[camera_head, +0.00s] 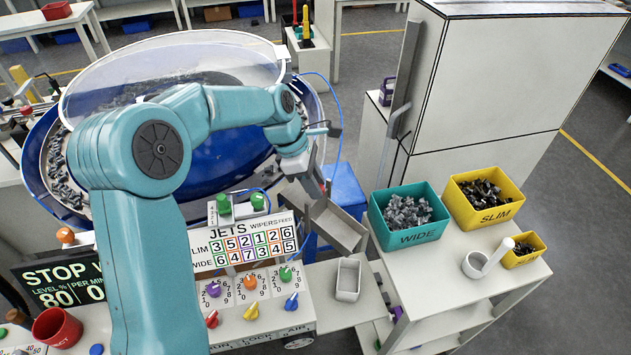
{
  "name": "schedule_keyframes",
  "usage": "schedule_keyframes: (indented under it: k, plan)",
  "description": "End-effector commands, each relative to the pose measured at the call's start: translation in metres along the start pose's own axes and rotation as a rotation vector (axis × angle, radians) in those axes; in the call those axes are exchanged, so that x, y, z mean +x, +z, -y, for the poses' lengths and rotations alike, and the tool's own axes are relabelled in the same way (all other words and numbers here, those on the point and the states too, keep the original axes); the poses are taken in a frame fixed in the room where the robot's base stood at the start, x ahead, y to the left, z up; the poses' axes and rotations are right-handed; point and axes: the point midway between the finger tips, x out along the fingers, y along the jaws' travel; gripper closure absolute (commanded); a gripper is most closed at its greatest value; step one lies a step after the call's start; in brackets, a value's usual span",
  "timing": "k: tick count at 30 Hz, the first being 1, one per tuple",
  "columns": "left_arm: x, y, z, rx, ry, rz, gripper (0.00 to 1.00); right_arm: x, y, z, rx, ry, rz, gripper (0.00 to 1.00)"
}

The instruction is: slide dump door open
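My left arm reaches up from the lower left and across the blue bowl (225,160), which has a clear cover (180,65) and dark parts around its rim. My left gripper (322,182) is at the bowl's right side, pointing down by a grey metal plate and above a grey chute (338,226). The plate may be the dump door, but my gripper partly hides it. I cannot tell whether the fingers touch it or how far apart they are. My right gripper is not in view.
A control panel (245,240) with coloured knobs stands in front of the bowl. A grey tray (348,279) lies below the chute. A teal WIDE bin (410,237) and yellow SLIM bin (487,216) stand on the right table, near a tall grey cabinet (500,80).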

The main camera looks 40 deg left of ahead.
Motion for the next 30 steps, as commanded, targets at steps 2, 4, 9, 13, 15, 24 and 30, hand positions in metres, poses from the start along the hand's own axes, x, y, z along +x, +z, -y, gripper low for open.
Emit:
schedule_keyframes:
  k: [2,4,9,13,15,24,30]
  plan:
    - [0.002,0.003,0.001,0.000,-0.003,0.005,1.00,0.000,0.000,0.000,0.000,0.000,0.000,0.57]
    - [-0.001,0.004,0.001,0.000,-0.003,0.005,1.00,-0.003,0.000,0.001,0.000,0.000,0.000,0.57]
    - [-0.025,0.015,0.000,0.001,-0.002,0.007,1.00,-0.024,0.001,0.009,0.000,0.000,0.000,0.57]
    - [-0.041,0.021,0.000,0.001,-0.001,0.008,1.00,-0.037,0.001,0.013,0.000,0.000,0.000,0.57]
    - [-0.041,0.021,0.000,0.001,-0.002,0.008,1.00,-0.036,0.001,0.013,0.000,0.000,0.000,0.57]
    - [-0.038,0.021,0.000,0.001,-0.003,0.008,0.61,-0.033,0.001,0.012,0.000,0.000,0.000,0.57]
    - [-0.039,0.019,0.000,0.000,-0.002,0.006,0.61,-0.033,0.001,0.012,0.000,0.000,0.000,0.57]
